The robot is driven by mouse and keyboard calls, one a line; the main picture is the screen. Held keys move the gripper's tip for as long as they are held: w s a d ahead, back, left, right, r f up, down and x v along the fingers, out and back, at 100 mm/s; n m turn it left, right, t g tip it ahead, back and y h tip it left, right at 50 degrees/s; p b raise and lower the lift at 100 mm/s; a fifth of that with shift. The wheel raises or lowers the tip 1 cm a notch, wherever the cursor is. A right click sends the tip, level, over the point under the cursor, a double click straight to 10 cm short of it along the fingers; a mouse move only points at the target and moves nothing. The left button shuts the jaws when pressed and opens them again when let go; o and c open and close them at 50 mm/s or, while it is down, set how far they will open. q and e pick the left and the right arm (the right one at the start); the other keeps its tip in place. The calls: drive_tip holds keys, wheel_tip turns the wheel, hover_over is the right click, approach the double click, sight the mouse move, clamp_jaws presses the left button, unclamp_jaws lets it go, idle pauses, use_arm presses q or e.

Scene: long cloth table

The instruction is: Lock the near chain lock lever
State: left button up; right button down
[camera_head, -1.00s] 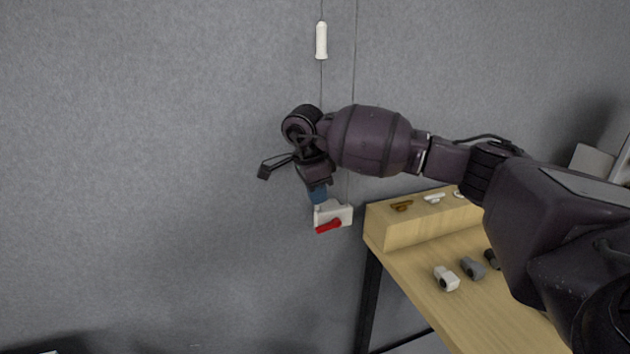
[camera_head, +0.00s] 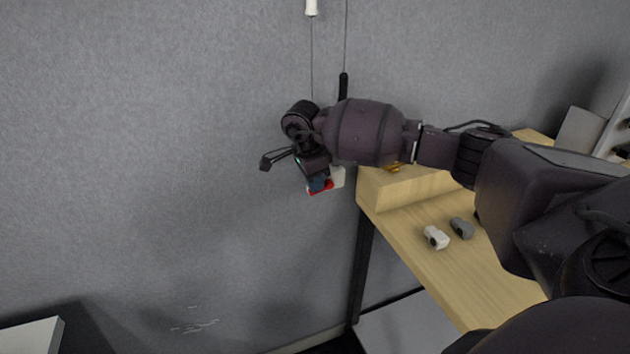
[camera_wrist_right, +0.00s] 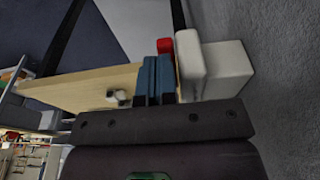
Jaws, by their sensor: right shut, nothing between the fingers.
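The chain lock is a white block (camera_head: 338,176) with a red lever (camera_head: 322,188) at its lower front, close to the grey wall. In the right wrist view the white block (camera_wrist_right: 218,68) is just right of my fingers, and the end of the red lever (camera_wrist_right: 165,45) shows beyond them. My right gripper (camera_head: 317,184) is shut and empty, its blue fingertips overlapping the lever in the head view. In the right wrist view the fingers (camera_wrist_right: 155,78) lie side by side beside the block. I cannot tell whether they touch the lever. My left gripper is out of view.
A wooden table (camera_head: 440,290) with a raised step (camera_head: 415,187) stands right of the lock. White (camera_head: 436,237) and grey (camera_head: 461,228) small parts lie on it. A white handle (camera_head: 311,7) and a black one (camera_head: 343,86) hang on cords above. Left of the lock is clear.

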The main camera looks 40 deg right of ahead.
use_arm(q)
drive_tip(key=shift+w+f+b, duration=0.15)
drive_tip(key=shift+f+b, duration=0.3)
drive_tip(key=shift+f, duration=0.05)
use_arm(e)
drive_tip(key=shift+a+f, duration=0.2)
drive_tip(key=shift+f, duration=0.35)
drive_tip(key=shift+w+a+f+b, duration=0.1)
drive_tip(key=shift+f+b, duration=0.35)
drive_tip(key=shift+f, duration=0.1)
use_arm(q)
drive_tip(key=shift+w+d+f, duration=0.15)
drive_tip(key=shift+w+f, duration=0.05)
use_arm(e)
drive_tip(key=shift+f, duration=0.4)
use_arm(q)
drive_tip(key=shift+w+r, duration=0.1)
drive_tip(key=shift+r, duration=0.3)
use_arm(e)
drive_tip(key=shift+r, duration=0.85)
